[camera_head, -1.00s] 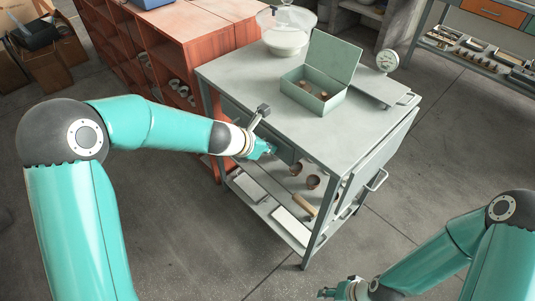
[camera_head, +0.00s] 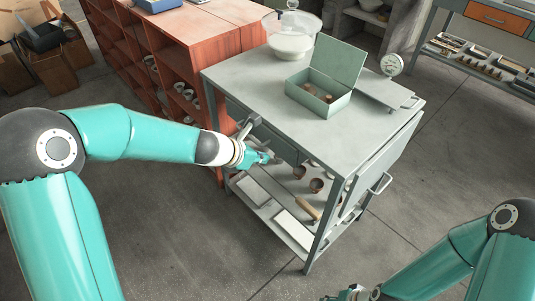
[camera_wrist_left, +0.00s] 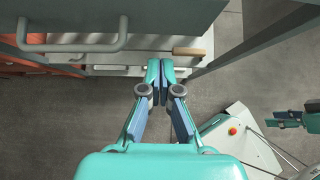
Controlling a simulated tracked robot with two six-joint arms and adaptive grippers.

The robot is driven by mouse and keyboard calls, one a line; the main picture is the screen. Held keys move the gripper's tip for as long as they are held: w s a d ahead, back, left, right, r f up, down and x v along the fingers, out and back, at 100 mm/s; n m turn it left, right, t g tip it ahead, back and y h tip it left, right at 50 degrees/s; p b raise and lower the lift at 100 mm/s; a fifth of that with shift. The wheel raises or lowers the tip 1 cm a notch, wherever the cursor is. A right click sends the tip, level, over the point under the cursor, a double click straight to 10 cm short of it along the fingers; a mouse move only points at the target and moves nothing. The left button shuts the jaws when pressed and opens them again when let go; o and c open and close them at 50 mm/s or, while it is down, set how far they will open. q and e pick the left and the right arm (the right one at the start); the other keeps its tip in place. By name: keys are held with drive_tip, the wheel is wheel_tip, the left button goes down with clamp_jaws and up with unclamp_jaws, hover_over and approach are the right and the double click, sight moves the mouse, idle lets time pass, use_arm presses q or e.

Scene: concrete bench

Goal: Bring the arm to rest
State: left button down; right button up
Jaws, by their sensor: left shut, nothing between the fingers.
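My left gripper (camera_head: 271,158) is beside the near left side of the grey trolley (camera_head: 260,92), just below the level of its top. In the left wrist view the two fingers of the left gripper (camera_wrist_left: 160,70) meet at their tips, with nothing between them. A grey front with a bar handle (camera_wrist_left: 70,46) is up and left of the fingertips there, apart from them. My right gripper (camera_head: 346,294) is low at the bottom edge of the head view, partly cut off; its fingers are too small to judge.
A red shelf unit (camera_head: 190,50) stands behind left. The floor in front is clear.

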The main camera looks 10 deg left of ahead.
use_arm(q)
drive_tip(key=p+v, duration=0.3)
drive_tip(key=v, duration=0.6)
drive_tip(key=shift+r+p, duration=0.3)
drive_tip(key=s+d+f+m+g+p, duration=0.3)
drive_tip(key=s+f+m, duration=0.6)
drive_tip(key=m, duration=0.4)
drive_tip(key=s+d+f+m+g+y+p, duration=0.1)
drive_tip(key=s+d+f+m+g+p, duration=0.1)
drive_tip(key=s+f+m+p, duration=0.3)
drive_tip(key=s+f+m+g, duration=0.1)
drive_tip(key=s+f+m, duration=0.3)
drive_tip(key=s+m, duration=0.3)
drive_tip(key=shift+d+f+m+g+p, duration=0.2)
drive_tip(key=shift+d+m+g+p, duration=0.2)
drive_tip(key=shift+m, duration=0.7)
